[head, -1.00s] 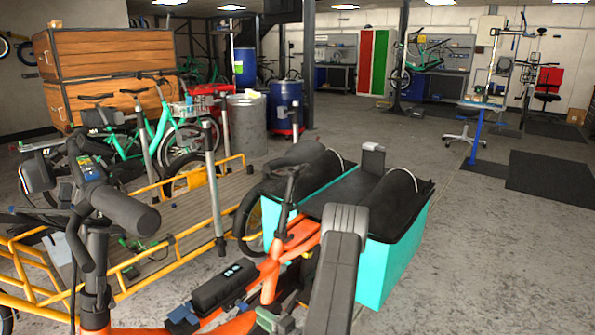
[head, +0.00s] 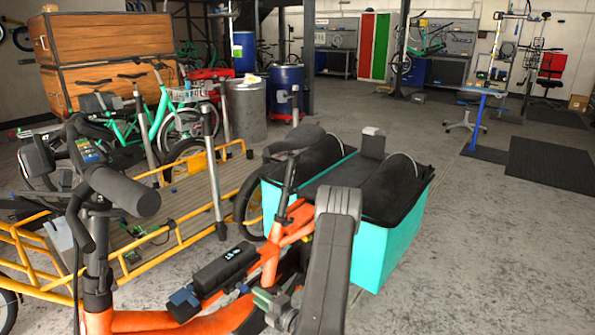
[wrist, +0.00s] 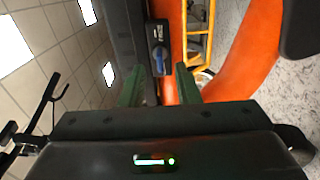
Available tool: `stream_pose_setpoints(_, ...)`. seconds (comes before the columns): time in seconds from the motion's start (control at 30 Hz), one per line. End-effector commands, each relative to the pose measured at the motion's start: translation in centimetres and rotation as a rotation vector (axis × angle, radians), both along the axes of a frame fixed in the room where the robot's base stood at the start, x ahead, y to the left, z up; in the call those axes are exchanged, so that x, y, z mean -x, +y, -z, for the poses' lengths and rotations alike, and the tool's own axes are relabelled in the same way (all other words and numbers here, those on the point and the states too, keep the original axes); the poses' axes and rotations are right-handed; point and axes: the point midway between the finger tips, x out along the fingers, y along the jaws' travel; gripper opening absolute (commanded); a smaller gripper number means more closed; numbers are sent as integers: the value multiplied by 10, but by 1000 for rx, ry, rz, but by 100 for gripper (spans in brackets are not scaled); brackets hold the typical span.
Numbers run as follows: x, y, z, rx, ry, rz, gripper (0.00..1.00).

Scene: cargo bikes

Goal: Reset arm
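My gripper (wrist: 161,85) shows in the wrist view with its two dark green fingers apart and nothing between them touching both. Beyond the fingertips is a black panel with a blue knob (wrist: 159,60). An orange frame tube (wrist: 245,50) lies to the right. In the head view, the greenish fingers of my gripper (head: 268,302) show low in the middle, close to the orange bike frame (head: 190,318). A black battery (head: 226,267) with a blue end piece sits on that frame, left of my gripper. I cannot tell whether the fingers touch the bike.
A teal cargo box (head: 395,245) with black covers stands behind the saddle (head: 292,143). Open concrete floor (head: 480,270) lies to the right.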

Motion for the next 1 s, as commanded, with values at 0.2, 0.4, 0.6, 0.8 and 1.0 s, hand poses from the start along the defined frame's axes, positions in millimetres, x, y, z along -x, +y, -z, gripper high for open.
stream_pose_setpoints(0.2,-27,36,1,0,-2,-4,29)
stream_pose_setpoints(0.4,-32,41,0,78,-102,0,29)
stream_pose_setpoints(0.6,-32,41,-1,184,-237,0,29)
stream_pose_setpoints(0.8,-31,41,-2,289,-371,0,29)
stream_pose_setpoints(1.0,-31,41,-2,394,-505,0,29)
